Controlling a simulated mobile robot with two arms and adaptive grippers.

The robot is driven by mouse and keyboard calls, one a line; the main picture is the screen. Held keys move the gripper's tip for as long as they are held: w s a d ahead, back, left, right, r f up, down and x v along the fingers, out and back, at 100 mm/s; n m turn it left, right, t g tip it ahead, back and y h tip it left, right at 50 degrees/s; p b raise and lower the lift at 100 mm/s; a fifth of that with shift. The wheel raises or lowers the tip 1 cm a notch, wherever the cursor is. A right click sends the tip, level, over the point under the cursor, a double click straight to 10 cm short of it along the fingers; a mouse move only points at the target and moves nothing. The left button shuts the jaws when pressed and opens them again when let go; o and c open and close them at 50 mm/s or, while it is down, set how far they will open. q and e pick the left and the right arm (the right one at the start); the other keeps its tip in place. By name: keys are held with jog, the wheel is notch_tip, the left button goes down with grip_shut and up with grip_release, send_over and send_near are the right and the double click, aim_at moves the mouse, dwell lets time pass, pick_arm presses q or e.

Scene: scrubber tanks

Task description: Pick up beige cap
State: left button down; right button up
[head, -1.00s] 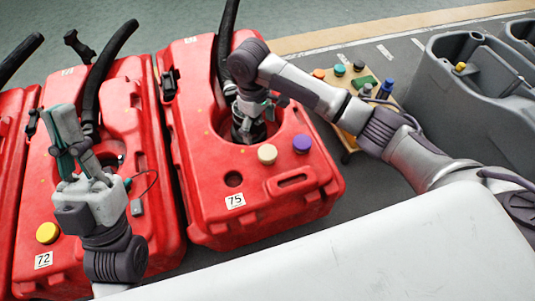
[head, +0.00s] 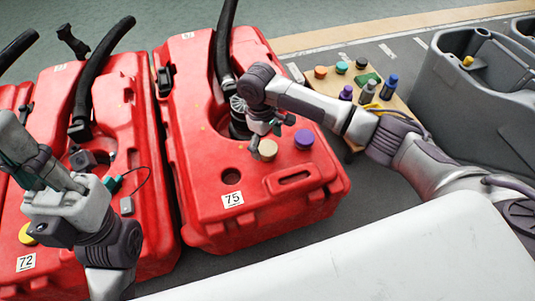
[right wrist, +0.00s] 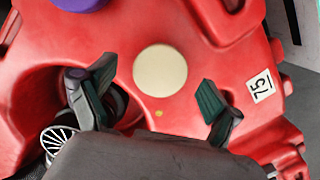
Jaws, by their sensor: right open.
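The round beige cap (head: 267,150) sits on top of the red tank (head: 205,180) labelled 75. In the right wrist view the beige cap (right wrist: 160,71) lies just beyond and between my fingertips. My right gripper (head: 262,137) hangs over the tank, right behind the cap in the head view. In the right wrist view my right gripper (right wrist: 157,88) is open, its two dark green pads apart with nothing between them. My left gripper (head: 18,150) is at the left edge over the other red tank, fingers partly cut off; its opening is unclear.
A purple cap (head: 304,139) sits right of the beige cap. A black hose (head: 223,45) rises from the tank opening behind my right gripper. A small table (head: 398,104) with coloured caps and bottles stands behind my right arm. A grey tank (head: 470,95) stands at right.

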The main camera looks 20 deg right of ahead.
notch_tip(320, 180, down, 2)
jog(key=shift+s+d+f+b, duration=0.15)
jog(key=shift+f+b, duration=0.1)
jog(key=shift+b, duration=0.15)
jog(key=shift+r, duration=0.1)
jog(key=c, duration=1)
jog(key=shift+r, duration=0.1)
